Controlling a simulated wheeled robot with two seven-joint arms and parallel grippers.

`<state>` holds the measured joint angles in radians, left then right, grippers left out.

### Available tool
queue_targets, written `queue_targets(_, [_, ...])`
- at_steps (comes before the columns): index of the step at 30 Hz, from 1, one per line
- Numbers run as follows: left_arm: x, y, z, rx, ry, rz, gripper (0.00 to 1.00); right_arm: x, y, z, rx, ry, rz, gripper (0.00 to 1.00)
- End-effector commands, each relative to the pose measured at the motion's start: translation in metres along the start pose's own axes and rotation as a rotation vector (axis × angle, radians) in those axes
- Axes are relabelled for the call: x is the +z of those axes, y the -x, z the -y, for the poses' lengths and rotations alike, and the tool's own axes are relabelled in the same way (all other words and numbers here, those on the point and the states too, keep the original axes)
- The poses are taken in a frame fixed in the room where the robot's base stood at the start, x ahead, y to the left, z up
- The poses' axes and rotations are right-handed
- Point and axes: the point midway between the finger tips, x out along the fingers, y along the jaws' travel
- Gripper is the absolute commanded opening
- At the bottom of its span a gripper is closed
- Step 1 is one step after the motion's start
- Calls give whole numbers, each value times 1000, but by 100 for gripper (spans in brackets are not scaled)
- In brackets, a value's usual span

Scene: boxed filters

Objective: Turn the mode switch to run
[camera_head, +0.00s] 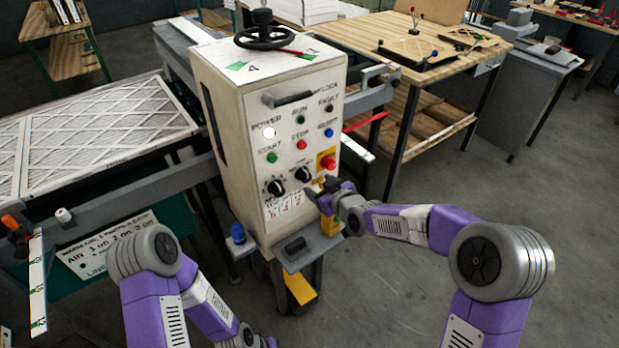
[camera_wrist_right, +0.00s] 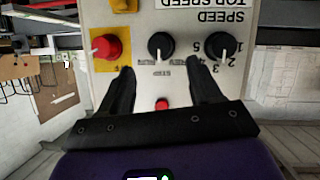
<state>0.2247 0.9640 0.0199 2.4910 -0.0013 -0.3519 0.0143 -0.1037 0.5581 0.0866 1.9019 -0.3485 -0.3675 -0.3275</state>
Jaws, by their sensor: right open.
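The mode switch (camera_head: 303,174) is a round black knob with a white pointer mark on the cream control panel, between the speed knob (camera_head: 275,187) and the red emergency button (camera_head: 327,161). The right wrist view shows the panel upside down. There the mode switch (camera_wrist_right: 160,46) sits between and just beyond the fingertips of my open right gripper (camera_wrist_right: 161,68); I cannot tell whether they touch. The small lettering around it is too blurred to read. In the head view my right gripper (camera_head: 322,190) is at the panel's lower right. My left gripper is out of view.
The red stop button (camera_head: 302,144), green start button (camera_head: 272,157) and blue button (camera_head: 329,132) are above the knobs. A grey shelf (camera_head: 308,247) juts out below the panel. A blue-capped bottle (camera_head: 237,233) is left of it. Floor at right is clear.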

Motion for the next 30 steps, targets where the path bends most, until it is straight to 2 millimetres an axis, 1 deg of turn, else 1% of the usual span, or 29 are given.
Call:
queue_targets(6, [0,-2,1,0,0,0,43,3,-33,1,-1,-3,3,64])
queue_targets(12, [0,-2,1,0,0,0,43,4,-59,1,-1,-4,4,64])
queue_targets(17, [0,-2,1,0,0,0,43,4,-68,1,-1,-5,5,64])
queue_targets(25, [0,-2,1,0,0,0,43,4,-70,1,-1,-5,5,64])
queue_targets(26, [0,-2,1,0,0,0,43,4,-70,1,-1,-5,5,62])
queue_targets(30, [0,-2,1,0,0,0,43,4,-70,0,-1,-5,5,41])
